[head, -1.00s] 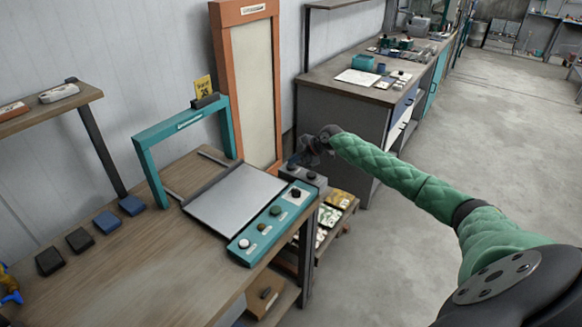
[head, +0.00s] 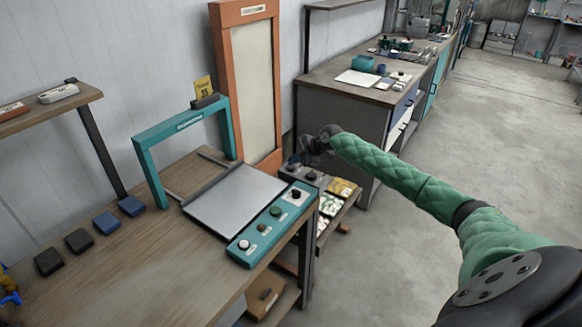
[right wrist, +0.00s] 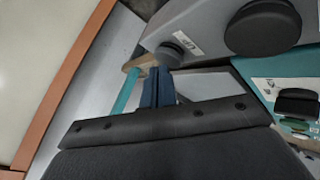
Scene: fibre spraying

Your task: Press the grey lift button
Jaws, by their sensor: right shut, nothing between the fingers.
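A grey control box (head: 302,174) stands at the right end of the teal button panel, beside the bench. In the right wrist view the box (right wrist: 210,22) carries a small grey button (right wrist: 169,54) with a white label beside it, and a larger black button (right wrist: 262,28). My right gripper (head: 308,158) is above the box. Its blue fingers (right wrist: 157,78) are shut and empty, with the tips right by the grey button. I cannot tell whether they touch it. My left gripper is out of view.
An orange-framed panel (head: 219,62) stands behind the box. A lower shelf with small packets (head: 343,188) is to the right. Open floor lies further right.

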